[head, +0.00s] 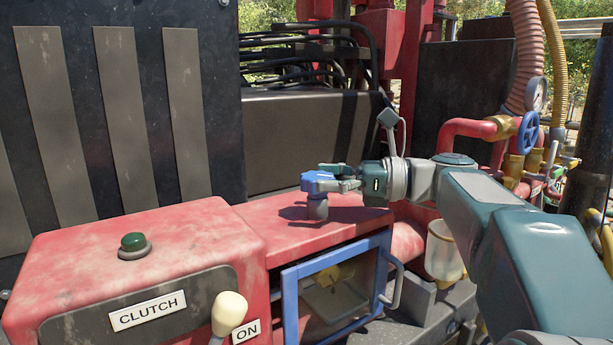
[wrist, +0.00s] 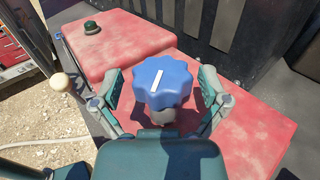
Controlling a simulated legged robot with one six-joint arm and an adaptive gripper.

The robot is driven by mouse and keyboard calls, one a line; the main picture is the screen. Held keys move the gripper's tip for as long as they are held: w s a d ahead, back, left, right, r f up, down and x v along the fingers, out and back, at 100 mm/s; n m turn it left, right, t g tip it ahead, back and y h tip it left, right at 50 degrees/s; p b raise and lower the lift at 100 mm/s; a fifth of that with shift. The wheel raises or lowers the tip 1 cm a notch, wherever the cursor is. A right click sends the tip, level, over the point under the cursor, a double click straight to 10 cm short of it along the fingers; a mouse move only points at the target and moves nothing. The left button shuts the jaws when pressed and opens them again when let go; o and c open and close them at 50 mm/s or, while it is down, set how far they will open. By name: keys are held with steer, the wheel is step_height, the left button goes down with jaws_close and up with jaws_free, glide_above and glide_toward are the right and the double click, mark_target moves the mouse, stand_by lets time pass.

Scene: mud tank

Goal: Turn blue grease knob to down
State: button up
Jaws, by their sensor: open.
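The blue grease knob (head: 318,182) stands on a short grey stem on top of the red housing, in the middle of the head view. In the wrist view the knob (wrist: 163,83) is lobed, with a white line on its top that runs roughly up and down the picture, tilted slightly right. My gripper (head: 338,178) reaches in from the right. In the wrist view my gripper (wrist: 164,88) is open, with one finger on each side of the knob. Small gaps show between the fingers and the knob there.
The red housing (head: 345,215) has a blue-framed window (head: 335,285) in front. To the left are a green button (head: 133,242), a CLUTCH label (head: 148,311) and a cream-knobbed lever (head: 229,313). A dark ribbed panel (head: 125,110) stands behind. A blue valve wheel (head: 528,133) is at right.

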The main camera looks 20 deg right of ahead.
mark_target(302, 177)
steer(key=x, duration=0.3)
steer(key=shift+a, duration=0.15)
steer(key=shift+w+d, duration=0.1)
steer(key=shift+d, duration=0.65)
steer(key=shift+a, duration=0.2)
steer(key=c, duration=0.7)
steer(key=shift+a, duration=0.3)
steer(key=c, duration=0.3)
